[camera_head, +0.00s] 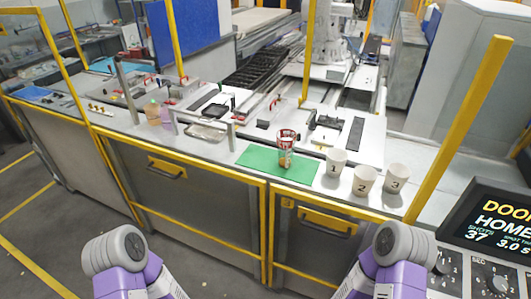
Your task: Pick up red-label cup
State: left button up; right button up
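The red-label cup (286,147) stands upright on a green mat (258,159) on the workbench. It has a red and white printed wall with some brown near its base. My two purple and grey arms come in at the bottom edge, one at the left and one at the right, both well short of the bench and apart from the cup. No gripper fingers show on either arm in this view.
White cups numbered 1 (335,168), 2 (363,181) and 3 (396,178) stand right of the mat. A metal tray (207,132) lies to its left. Yellow posts (463,125) rise at the bench edge. A control panel (490,240) stands at the lower right.

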aim_at(287, 138)
jog(key=u, duration=1.5)
jog(key=i, duration=0.75)
jog(key=z, duration=0.3)
